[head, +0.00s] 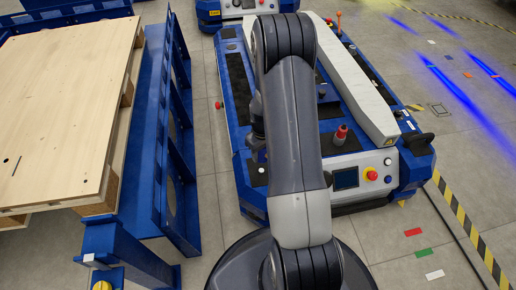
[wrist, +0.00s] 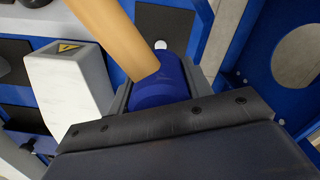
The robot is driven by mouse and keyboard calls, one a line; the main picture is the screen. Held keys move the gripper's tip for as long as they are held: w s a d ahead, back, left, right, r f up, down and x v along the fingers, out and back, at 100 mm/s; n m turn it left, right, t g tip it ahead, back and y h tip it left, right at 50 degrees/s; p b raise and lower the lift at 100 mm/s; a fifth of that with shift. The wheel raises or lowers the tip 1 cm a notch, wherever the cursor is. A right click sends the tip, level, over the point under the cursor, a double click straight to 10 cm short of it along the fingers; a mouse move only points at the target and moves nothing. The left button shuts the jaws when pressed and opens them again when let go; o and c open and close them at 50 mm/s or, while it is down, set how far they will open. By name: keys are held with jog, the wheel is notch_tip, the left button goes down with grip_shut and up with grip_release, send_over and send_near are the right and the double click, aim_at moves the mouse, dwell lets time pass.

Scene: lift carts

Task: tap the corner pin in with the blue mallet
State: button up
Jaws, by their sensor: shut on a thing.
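In the wrist view my gripper (wrist: 160,100) is shut on the blue mallet (wrist: 158,88). Its blue part sits between the jaws, and a tan wooden cylindrical part (wrist: 112,35) slants up to the left. A small white rounded tip (wrist: 160,45) shows just beyond the blue part, against a black pad. I cannot tell whether it is the corner pin. In the head view my arm hides the gripper and mallet. A red-topped upright piece (head: 341,135) stands on the blue cart (head: 242,150), and an orange one (head: 338,20) stands at its far end.
A long white beam (head: 360,90) lies along the cart. The cart's front panel has a screen and a red button (head: 371,174). A blue frame (head: 165,130) and a wooden-topped pallet (head: 70,110) stand at left. Grey floor shows between frame and cart.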

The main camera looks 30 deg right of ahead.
jog(key=shift+w, duration=0.1)
dwell(0.3)
jog(key=b, duration=0.4)
send_over(262, 171)
jog(key=shift+f, duration=2.7)
notch_tip(262, 171, down, 4)
jog(key=b, duration=0.2)
jog(key=shift+r+b, duration=0.1)
jog(key=shift+b, duration=0.3)
jog(key=shift+r+p, duration=0.8)
jog(key=shift+r, duration=0.4)
jog(key=shift+w, duration=0.1)
